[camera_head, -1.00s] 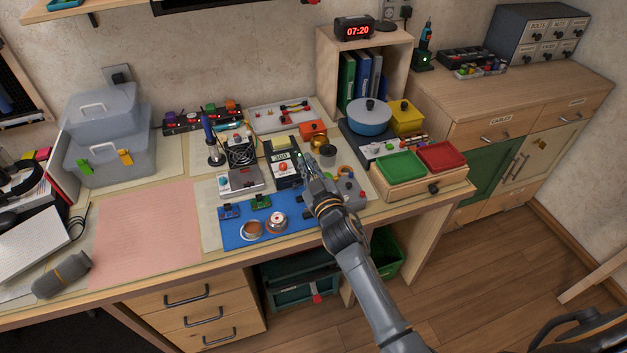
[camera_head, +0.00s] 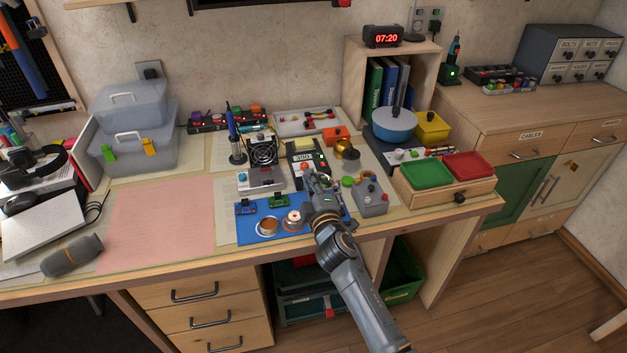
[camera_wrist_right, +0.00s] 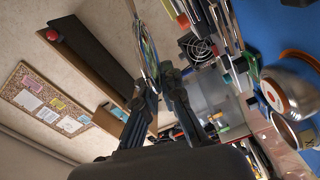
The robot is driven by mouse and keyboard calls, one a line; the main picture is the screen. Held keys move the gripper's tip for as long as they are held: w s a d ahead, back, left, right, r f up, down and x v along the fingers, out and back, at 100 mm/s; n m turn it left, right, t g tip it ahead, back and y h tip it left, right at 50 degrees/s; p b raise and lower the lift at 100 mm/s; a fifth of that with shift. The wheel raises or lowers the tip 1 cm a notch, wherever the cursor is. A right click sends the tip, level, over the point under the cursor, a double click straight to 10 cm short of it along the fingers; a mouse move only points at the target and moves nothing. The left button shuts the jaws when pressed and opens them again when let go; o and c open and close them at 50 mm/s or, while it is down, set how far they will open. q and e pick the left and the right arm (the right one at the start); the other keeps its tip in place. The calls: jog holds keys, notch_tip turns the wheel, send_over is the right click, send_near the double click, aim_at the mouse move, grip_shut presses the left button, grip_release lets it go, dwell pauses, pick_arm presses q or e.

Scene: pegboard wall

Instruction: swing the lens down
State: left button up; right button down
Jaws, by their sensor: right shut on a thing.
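My right gripper (camera_head: 313,178) is over the workbench, just in front of the black meter with a lit display. In the right wrist view, its fingers (camera_wrist_right: 162,75) are closed together at the edge of a thin round rimmed disc, which looks like the lens (camera_wrist_right: 149,48) seen nearly edge-on. The lens stands out beyond the fingertips in that view. In the head view I cannot make out the lens apart from the gripper and the clutter behind it. My left gripper is not in view.
A blue mat (camera_head: 262,229) with small boards and two round tins lies left of the gripper. A fan unit (camera_head: 262,150) and a soldering iron (camera_head: 233,135) stand behind. The pink mat (camera_head: 160,222) is clear.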

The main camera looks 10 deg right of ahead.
jog(key=shift+f+n+b, duration=0.3)
jog(key=shift+f+n, duration=0.2)
jog(key=shift+n, duration=0.1)
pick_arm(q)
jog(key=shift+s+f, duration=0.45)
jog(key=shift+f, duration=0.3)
pick_arm(e)
jog(key=shift+f+n, duration=0.25)
jog(key=shift+n, duration=0.15)
pick_arm(q)
jog(key=shift+b, duration=0.3)
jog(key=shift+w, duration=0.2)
pick_arm(e)
jog(key=c, duration=1.5)
grip_release()
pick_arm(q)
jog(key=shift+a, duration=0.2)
pick_arm(e)
jog(key=shift+s+f, duration=0.1)
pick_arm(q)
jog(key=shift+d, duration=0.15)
pick_arm(e)
jog(key=s, duration=1.1)
jog(key=shift+s+d, duration=0.2)
jog(key=shift+s, duration=0.2)
